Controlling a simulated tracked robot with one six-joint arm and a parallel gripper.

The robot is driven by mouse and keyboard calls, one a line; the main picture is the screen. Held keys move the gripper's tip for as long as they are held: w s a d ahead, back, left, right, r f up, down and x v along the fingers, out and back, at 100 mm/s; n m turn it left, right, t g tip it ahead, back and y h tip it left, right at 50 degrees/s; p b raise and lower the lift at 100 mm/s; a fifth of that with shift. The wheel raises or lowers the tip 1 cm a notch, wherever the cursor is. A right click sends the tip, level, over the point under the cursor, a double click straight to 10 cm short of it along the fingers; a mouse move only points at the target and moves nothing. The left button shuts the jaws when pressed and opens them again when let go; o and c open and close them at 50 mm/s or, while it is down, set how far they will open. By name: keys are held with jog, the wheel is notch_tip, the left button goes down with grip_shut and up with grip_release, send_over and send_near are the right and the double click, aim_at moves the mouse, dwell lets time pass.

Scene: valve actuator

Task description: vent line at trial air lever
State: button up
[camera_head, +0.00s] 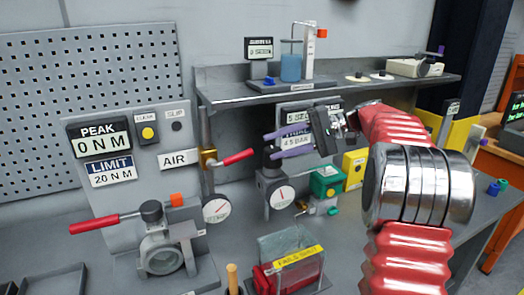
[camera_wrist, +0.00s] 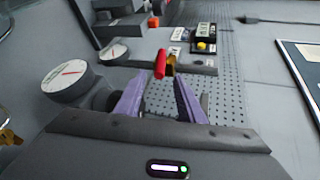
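The air lever is a red handle (camera_head: 238,157) on a brass valve body (camera_head: 208,158) on a vertical pipe, right of the AIR label (camera_head: 179,158). The handle points right and slightly up from the valve. My gripper (camera_head: 268,146) is open and empty, with its two purple fingers pointing left toward the handle's free end and a gap between. In the wrist view, the red handle (camera_wrist: 160,64) shows beyond the fingertips, between my open gripper's fingers (camera_wrist: 158,80). The brass body (camera_wrist: 171,66) is just behind it. I see no contact.
A round gauge (camera_head: 217,208) hangs below the valve, and another gauge (camera_head: 281,197) stands to its right. A shelf (camera_head: 235,92) runs above my gripper. A red-handled clamp device (camera_head: 160,245) stands at left. A red box (camera_head: 289,274) sits at the front.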

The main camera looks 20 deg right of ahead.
jog(key=shift+v, duration=1.4)
jog(key=shift+a, duration=0.1)
jog(key=s+a+f+g+h, duration=0.1)
jog(key=s+a+f+h, duration=0.2)
jog(key=s+a, duration=0.35)
jog(key=s+a+f+g+h, duration=0.1)
jog(key=s+a+f+h, duration=0.15)
jog(key=s+a, duration=0.45)
jog(key=s+f+n+t+h, duration=0.1)
jog(key=s+f+n+h, duration=0.1)
jog(key=s+f+h, duration=0.2)
jog(key=s+a+f+n+t+h, duration=0.1)
jog(key=s+f+n+t+h, duration=0.1)
jog(key=s+f, duration=0.4)
jog(key=s+n+h, duration=0.1)
jog(key=s+h, duration=0.1)
jog(key=s, duration=0.3)
jog(key=shift+s+a, duration=0.3)
jog(key=shift+s, duration=0.1)
jog(key=shift+c, duration=0.5)
